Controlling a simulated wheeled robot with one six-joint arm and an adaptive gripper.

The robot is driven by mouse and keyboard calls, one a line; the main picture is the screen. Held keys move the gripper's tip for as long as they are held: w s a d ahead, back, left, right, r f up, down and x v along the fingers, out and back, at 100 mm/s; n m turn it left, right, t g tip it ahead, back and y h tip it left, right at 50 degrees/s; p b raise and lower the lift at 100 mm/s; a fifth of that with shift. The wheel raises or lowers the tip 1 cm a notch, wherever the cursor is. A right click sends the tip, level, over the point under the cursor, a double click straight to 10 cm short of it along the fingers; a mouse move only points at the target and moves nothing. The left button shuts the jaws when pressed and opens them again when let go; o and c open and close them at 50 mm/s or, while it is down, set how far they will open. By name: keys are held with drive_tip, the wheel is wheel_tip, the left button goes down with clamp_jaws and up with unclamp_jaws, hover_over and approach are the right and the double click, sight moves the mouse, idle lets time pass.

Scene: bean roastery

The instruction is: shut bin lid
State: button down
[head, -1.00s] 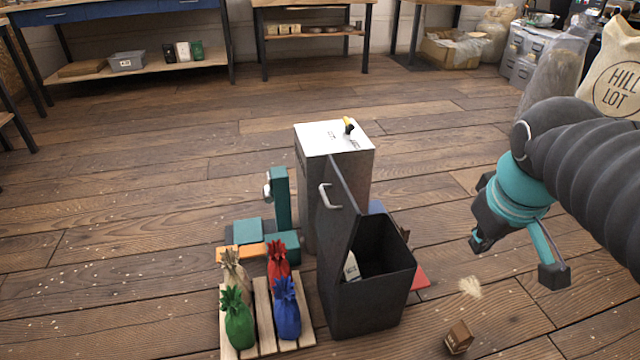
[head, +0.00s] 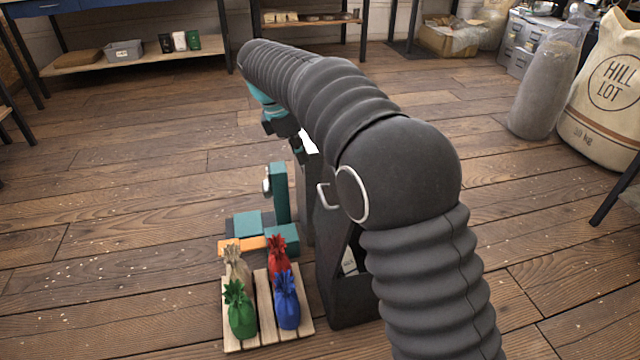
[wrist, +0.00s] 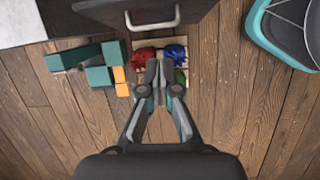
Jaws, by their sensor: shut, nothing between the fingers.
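The dark bin (head: 345,305) stands on the floor, partly hidden behind my arm in the head view. Its dark lid (head: 328,225) stands up, open, with a pale handle (head: 323,196) on its left face. In the wrist view the lid (wrist: 200,14) and its handle (wrist: 152,20) are at the top edge.
The white-topped cabinet (wrist: 18,22) is close by. The floor at left is clear.

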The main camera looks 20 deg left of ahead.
drive_tip(key=a+f+n, duration=0.1)
drive_tip(key=a, duration=0.2)
drive_tip(key=b, duration=0.2)
approach(323, 195)
wheel_tip(323, 195, down, 6)
drive_tip(key=a, duration=0.1)
drive_tip(key=shift+w+d+f, duration=0.2)
drive_tip(key=shift+d, duration=0.3)
drive_tip(key=shift+w+d+f, duration=0.2)
drive_tip(key=shift+w+d, duration=0.05)
drive_tip(key=shift+d, duration=0.2)
drive_tip(key=shift+w+d+f, duration=0.2)
drive_tip(key=shift+d, duration=0.3)
